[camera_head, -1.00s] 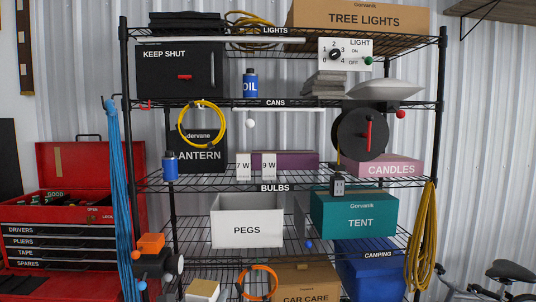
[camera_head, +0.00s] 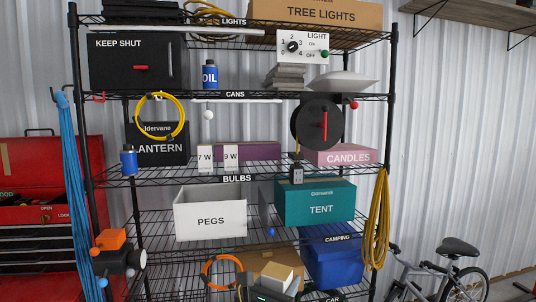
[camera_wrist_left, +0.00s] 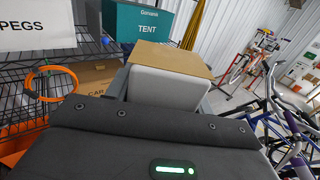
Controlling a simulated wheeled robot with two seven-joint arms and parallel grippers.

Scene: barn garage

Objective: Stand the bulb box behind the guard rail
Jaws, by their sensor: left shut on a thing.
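The held bulb box (camera_head: 276,278) is white with a cardboard-brown face. It is low in the head view, in front of the lower shelves, and fills the middle of the left wrist view (camera_wrist_left: 172,75). My left gripper (camera_head: 266,293) is shut on it; the fingertips are mostly hidden. Two white bulb boxes, marked 7 W (camera_head: 205,158) and 9 W (camera_head: 231,158), stand upright on the BULBS shelf (camera_head: 236,179). A purple box (camera_head: 262,152) is behind and right of them. I cannot clearly make out the guard rail. My right gripper is not in view.
The PEGS bin (camera_head: 210,214) and TENT box (camera_head: 315,204) stand below the BULBS shelf. A black reel (camera_head: 311,124) with a hanging cord and plug (camera_head: 297,174) is right. The lantern box (camera_head: 160,150) and blue can (camera_head: 128,160) are left. A yellow rope (camera_head: 376,220) hangs right.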

